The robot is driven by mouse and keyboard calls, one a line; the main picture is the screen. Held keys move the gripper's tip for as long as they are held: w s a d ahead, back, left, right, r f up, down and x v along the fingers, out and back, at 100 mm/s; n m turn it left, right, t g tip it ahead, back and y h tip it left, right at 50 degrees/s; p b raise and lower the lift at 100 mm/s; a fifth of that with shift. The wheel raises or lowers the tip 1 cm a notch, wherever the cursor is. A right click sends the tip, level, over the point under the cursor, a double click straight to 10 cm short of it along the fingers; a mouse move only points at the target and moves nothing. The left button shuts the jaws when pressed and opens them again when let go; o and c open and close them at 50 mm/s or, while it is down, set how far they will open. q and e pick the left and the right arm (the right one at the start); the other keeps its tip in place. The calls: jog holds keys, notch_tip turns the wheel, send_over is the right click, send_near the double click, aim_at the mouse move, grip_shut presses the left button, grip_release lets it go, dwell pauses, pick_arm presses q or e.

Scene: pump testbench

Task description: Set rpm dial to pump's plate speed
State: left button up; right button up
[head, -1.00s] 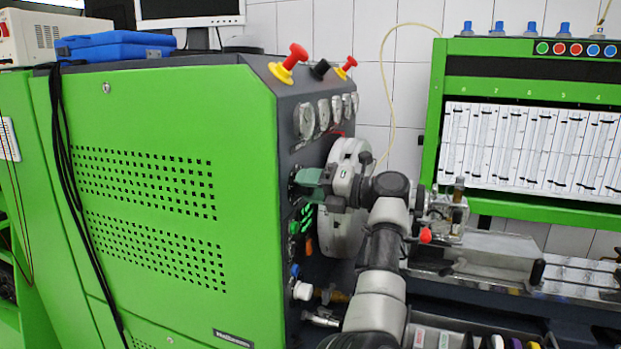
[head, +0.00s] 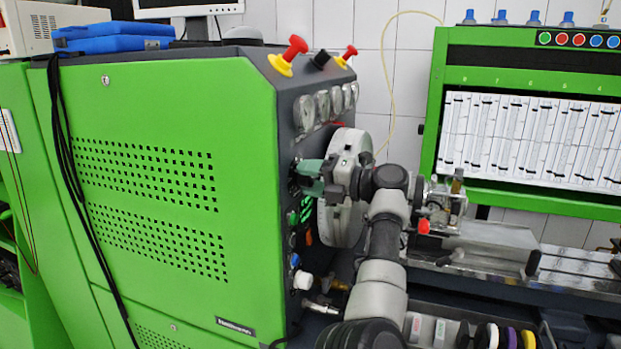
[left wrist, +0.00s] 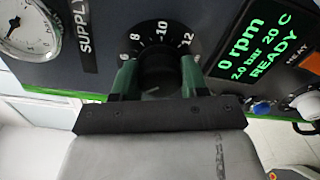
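The rpm dial (left wrist: 158,72) is a round black knob on the dark panel in the left wrist view, with a white scale around it showing 6, 8, 10 and 12. The green fingers of my left gripper (left wrist: 160,78) lie on both sides of the knob and look closed against it. In the head view my left gripper (head: 312,178) is at the bench's dark side panel, and it hides the dial. The pump (head: 440,200) is a small metal unit right of my wrist; no plate is readable on it. My right gripper is not in view.
The display (left wrist: 255,45) reads 0 rpm, 2.0 bar, 20 C, READY. A supply gauge (left wrist: 28,28) is left of the dial. A large pale disc (head: 342,215) stands close behind my gripper. Red knobs (head: 292,50) top the green cabinet (head: 180,130).

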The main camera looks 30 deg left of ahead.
pick_arm(q)
jog(key=o, duration=0.4)
jog(key=shift+o, duration=0.2)
jog(key=b+v, duration=0.2)
jog(key=v, duration=0.8)
jog(key=shift+d+b, duration=0.3)
jog(key=shift+d, duration=0.1)
jog(key=shift+w, duration=0.15)
